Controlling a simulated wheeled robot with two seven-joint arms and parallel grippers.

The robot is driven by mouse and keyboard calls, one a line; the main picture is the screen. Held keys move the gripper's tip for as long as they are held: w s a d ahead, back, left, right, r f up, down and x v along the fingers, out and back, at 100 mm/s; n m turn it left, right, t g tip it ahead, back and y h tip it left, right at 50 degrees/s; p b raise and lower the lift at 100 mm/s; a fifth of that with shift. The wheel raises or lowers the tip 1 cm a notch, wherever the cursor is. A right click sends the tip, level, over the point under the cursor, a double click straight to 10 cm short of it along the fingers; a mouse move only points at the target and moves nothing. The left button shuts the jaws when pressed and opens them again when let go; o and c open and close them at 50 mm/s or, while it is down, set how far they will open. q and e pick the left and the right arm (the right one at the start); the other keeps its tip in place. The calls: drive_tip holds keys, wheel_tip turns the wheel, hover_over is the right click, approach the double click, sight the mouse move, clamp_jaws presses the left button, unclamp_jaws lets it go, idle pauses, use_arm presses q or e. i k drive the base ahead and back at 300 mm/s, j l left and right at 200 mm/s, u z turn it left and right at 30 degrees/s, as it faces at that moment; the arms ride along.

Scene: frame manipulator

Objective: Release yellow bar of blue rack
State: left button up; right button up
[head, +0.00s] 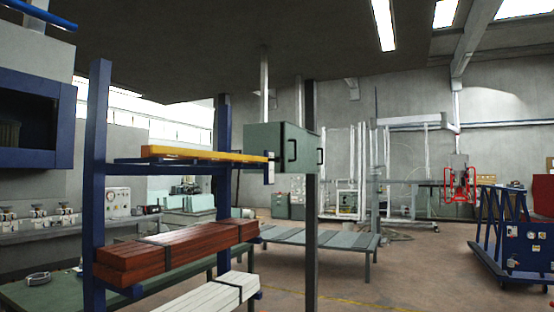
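The yellow bar (205,153) lies roughly level across the upper arms of the blue rack (97,190), left of centre in the head view. Its right end reaches near a green cabinet. The rack's blue posts stand upright, and the bar shows between and past them. Whether anything clamps the bar cannot be told from here. Neither of my grippers is in view.
Below the bar the rack holds reddish-brown beams (175,252) and white beams (205,294). A dark post (310,210) stands right of the rack. A grey low table (318,238) is behind. A red-handled device (460,186) hangs at right, near a blue frame cart (513,270). Floor between is open.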

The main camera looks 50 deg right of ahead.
sight(158, 149)
drive_tip(key=z, duration=1.3)
drive_tip(key=i, duration=1.3)
drive_tip(key=i+j+z, duration=0.1)
drive_tip(key=i, duration=1.15)
